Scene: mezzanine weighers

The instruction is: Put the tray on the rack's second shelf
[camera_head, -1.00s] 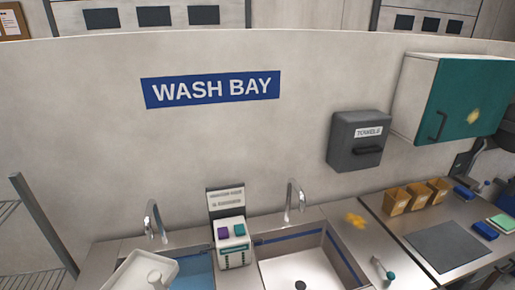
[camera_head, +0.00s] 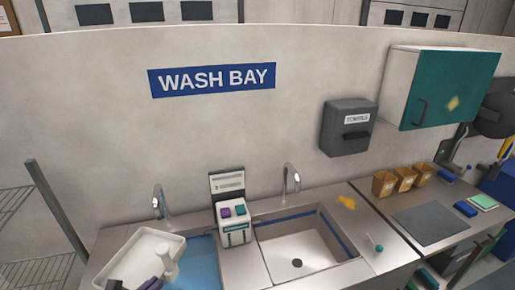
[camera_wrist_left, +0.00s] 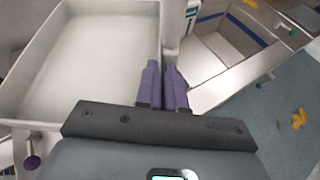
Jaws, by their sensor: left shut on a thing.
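The white, shallow tray (camera_head: 122,262) is at the bottom left of the head view, in front of the left sink; it also fills the left of the left wrist view (camera_wrist_left: 85,60). It looks empty. My left gripper (camera_head: 152,284) has purple fingers, shut on the tray's right side in the left wrist view (camera_wrist_left: 163,85). A white upright piece stands by the grip. The rack (camera_head: 55,208) is at the far left of the head view, with a grey post and wire shelves (camera_head: 40,271). Its lower part is cut off. My right gripper is not in view.
A blue-bottomed sink (camera_head: 203,258) lies partly behind the tray. An empty sink (camera_head: 300,250) is to its right, with a dispenser (camera_head: 233,220) between the taps. Tan bins (camera_head: 405,178) and a grey mat (camera_head: 430,222) are on the right counter.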

